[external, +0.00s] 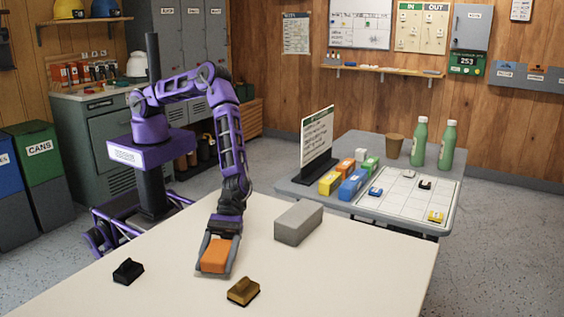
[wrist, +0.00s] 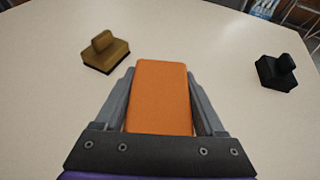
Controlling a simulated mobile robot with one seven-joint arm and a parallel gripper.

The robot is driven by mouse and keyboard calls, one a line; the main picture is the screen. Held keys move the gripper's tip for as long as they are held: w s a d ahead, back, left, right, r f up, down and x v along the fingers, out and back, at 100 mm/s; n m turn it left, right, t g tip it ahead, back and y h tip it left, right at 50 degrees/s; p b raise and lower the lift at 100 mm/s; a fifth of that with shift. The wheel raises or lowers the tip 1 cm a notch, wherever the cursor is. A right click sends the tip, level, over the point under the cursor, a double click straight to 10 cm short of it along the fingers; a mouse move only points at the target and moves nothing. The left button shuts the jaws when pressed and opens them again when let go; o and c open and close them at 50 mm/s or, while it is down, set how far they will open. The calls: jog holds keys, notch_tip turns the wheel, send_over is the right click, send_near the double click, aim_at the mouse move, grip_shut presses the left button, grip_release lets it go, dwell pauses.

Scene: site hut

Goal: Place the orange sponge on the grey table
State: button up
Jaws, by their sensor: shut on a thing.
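The orange sponge (external: 215,256) is between the fingers of my gripper (external: 216,264), low over the near cream table. I cannot tell whether its underside touches the tabletop. In the wrist view the sponge (wrist: 160,97) fills the space between both fingers, and my gripper (wrist: 160,112) is shut on it. The grey table (external: 297,188) stands behind and to the right of the cream table. It bears a sign, several small boxes, a white board, a brown cup and two green bottles.
On the cream table (external: 345,260) are a grey block (external: 298,223), a brown-gold stamp-like thing (external: 243,292) and a black one (external: 128,271). On the grey table, the sign (external: 317,143), coloured boxes (external: 353,185), gridded board (external: 405,195), cup (external: 393,146) and bottles (external: 447,146) leave little room.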

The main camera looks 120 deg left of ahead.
aim_at(215, 255)
notch_tip(215, 255, up, 10)
jog(key=shift+a+f+p, duration=0.1)
jog(key=shift+f+p, duration=0.15)
jog(key=shift+p, duration=0.4)
jog(key=s+a+r+n+t+y+p, duration=0.1)
jog(key=s+a, duration=0.4)
jog(key=a, duration=0.6)
jog(key=s+a+r+n+t+p, duration=0.1)
jog(key=s+a, duration=0.4)
jog(key=a, duration=0.6)
jog(key=s+a+r+n+t+y+p, duration=0.15)
jog(key=s+a, duration=0.35)
jog(key=a, duration=0.7)
notch_tip(215, 255, up, 11)
jog(key=w+n+t+y, duration=0.2)
jog(key=n+t+y, duration=0.2)
jog(key=n+y, duration=0.2)
jog(key=shift+d+n, duration=0.15)
jog(key=shift+n, duration=0.2)
jog(key=shift+t, duration=0.25)
